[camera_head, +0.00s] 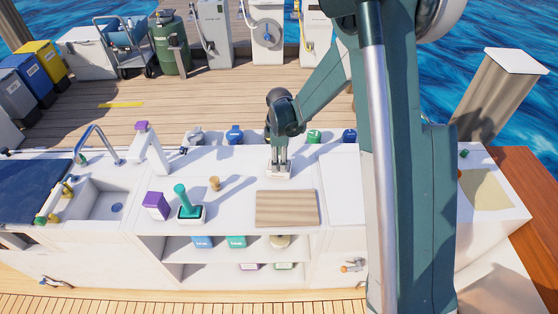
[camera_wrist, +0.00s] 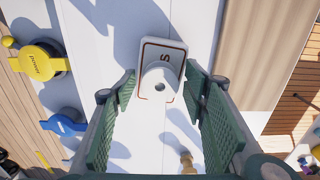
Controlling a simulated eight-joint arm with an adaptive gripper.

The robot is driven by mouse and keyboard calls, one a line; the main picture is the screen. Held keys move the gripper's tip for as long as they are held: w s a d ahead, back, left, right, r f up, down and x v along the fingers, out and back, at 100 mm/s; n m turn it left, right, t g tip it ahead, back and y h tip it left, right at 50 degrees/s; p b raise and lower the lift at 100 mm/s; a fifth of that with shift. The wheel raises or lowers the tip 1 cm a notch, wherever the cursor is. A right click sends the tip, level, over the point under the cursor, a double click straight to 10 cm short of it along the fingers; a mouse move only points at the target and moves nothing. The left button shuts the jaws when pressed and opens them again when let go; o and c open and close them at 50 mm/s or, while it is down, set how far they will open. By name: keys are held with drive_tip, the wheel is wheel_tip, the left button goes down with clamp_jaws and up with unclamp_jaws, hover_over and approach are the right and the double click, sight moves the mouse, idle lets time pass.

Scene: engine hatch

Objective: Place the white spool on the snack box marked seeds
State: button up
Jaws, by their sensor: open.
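The spool hides most of the box's lettering; an "S" shows, so I cannot read the full word. In the head view the box (camera_head: 278,172) stands on the white counter behind the wooden board. My gripper (camera_wrist: 160,84) is open and points down, with its fingers on either side of the spool and a visible gap to each. It also shows in the head view (camera_head: 279,164).
A wooden board (camera_head: 286,208) lies in front. To the left are a small wooden piece (camera_head: 214,183), a green-handled item (camera_head: 182,197) and a purple box (camera_head: 155,205). A yellow-lidded item (camera_wrist: 38,60) and a blue one (camera_wrist: 65,124) are along the counter's back edge.

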drive_tip(key=shift+r, duration=0.2)
wheel_tip(320, 180, up, 12)
drive_tip(key=p, duration=0.1)
idle(0.6)
idle(0.5)
drive_tip(key=shift+s, duration=0.1)
drive_tip(key=s+d+r+m+t, duration=0.2)
drive_tip(key=s+d+r+m, duration=0.2)
drive_tip(key=s+d+r, duration=0.3)
drive_tip(key=s+d+r+m+t, duration=0.1)
drive_tip(key=s+d+r+m, duration=0.35)
drive_tip(key=s+r, duration=0.4)
drive_tip(key=s+d+r+m+t, duration=0.2)
drive_tip(key=s+d+m, duration=0.2)
drive_tip(key=s, duration=0.5)
drive_tip(key=s+d+r+m+t, duration=0.1)
drive_tip(key=s+d+m, duration=0.3)
drive_tip(key=s, duration=0.5)
drive_tip(key=shift+d+r+m+t, duration=0.25)
drive_tip(key=shift+r+m+t, duration=0.1)
drive_tip(key=shift+m+t, duration=0.35)
